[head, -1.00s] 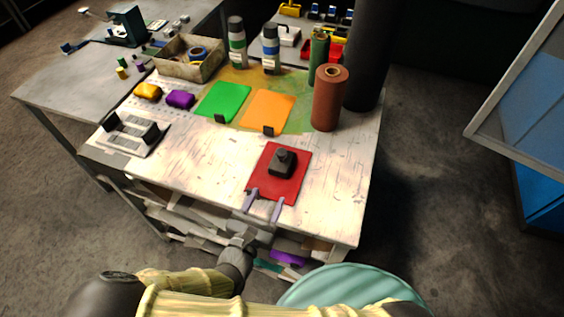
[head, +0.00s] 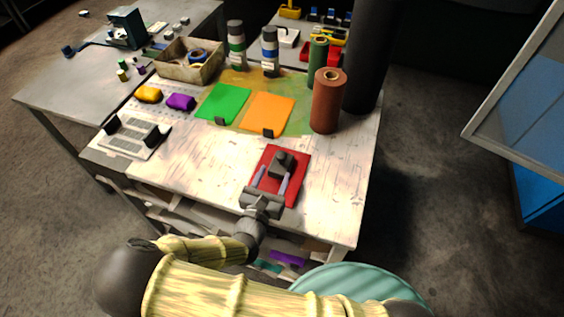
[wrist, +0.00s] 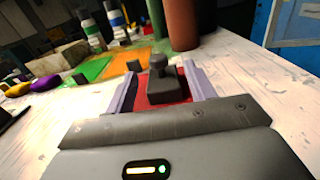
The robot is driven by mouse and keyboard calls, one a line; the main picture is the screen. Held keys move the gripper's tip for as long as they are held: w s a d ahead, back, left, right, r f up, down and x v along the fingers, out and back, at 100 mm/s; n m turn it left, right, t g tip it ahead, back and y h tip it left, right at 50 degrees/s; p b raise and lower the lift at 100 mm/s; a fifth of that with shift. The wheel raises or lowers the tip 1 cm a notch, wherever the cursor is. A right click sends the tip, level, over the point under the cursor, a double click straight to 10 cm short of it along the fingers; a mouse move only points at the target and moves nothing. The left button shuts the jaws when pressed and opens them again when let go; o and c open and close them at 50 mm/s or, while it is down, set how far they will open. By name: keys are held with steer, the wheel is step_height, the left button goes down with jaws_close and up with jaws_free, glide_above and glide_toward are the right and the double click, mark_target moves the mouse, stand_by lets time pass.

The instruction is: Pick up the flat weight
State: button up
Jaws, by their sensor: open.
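The flat weight (head: 281,164) is a dark grey block with a knob on top. It rests on a red sheet (head: 297,190) near the front right of the white worktable. In the wrist view the weight (wrist: 165,88) stands upright straight ahead, between my two pale lilac fingers. My gripper (head: 271,178) is open and low over the red sheet, with one finger to each side of the weight. I see a gap on both sides, and the fingers do not appear to touch it. The near part of the red sheet is hidden under my gripper.
Green (head: 223,102) and orange (head: 268,112) sheets with dark clips lie behind. A brown roll (head: 328,101) stands at the back right. The table's middle is clear.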

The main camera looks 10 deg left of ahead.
mark_target(279, 159)
steer(key=w, duration=0.3)
steer(key=shift+d, duration=0.15)
steer(key=shift+w, duration=0.1)
steer(key=shift+w, duration=0.1)
steer(key=w, duration=0.1)
steer(key=w+p, duration=0.1)
steer(key=w, duration=0.1)
steer(key=w+p, duration=0.1)
steer(key=w, duration=0.1)
steer(key=shift+w+f, duration=0.15)
steer(key=shift+f, duration=0.25)
steer(key=shift+c, duration=0.2)
jaws_close()
steer(key=shift+r, duration=0.15)
